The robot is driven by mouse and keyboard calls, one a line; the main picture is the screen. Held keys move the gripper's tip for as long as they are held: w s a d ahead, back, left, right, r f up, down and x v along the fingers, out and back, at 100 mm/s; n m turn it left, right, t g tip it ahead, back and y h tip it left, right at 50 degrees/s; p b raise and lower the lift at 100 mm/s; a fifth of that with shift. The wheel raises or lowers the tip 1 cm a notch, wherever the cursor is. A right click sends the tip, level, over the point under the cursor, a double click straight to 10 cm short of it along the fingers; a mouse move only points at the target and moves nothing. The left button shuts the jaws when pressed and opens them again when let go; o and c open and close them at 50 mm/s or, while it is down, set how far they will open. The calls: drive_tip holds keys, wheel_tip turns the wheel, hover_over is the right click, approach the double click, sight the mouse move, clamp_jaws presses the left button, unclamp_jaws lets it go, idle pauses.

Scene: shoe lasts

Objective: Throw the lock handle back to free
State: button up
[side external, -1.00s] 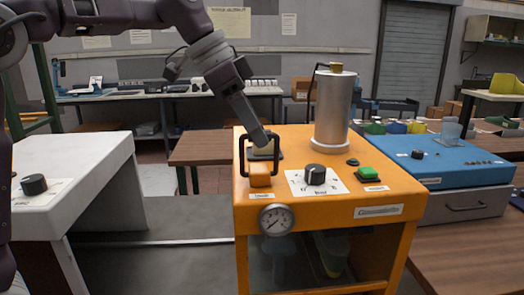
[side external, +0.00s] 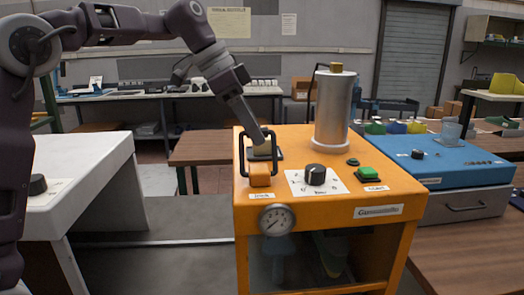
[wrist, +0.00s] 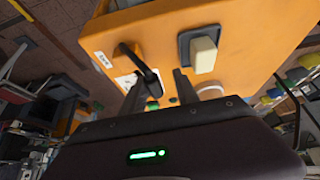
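The lock handle (side external: 241,158) is a black loop on an orange block (side external: 260,176) at the front left of the orange machine's top. In the side view it stands roughly upright. My gripper (side external: 263,142) points down at the loop's top bar, overlapping it in the picture. In the wrist view the handle (wrist: 147,71) reaches toward my gripper (wrist: 160,90), whose two dark fingers are apart, with the handle's near end showing between them. I cannot tell whether either finger touches it.
A cream rocker on a dark plate (wrist: 203,55) lies close behind the handle. A black knob (side external: 316,175), a green button (side external: 368,172) and a tall metal cylinder (side external: 333,112) also stand on the machine. A pressure gauge (side external: 276,220) is on its front.

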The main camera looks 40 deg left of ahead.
drive_tip(key=shift+s+d, duration=0.3)
drive_tip(key=shift+s, duration=0.05)
drive_tip(key=v, duration=0.7)
drive_tip(key=shift+d, duration=0.1)
idle(1.3)
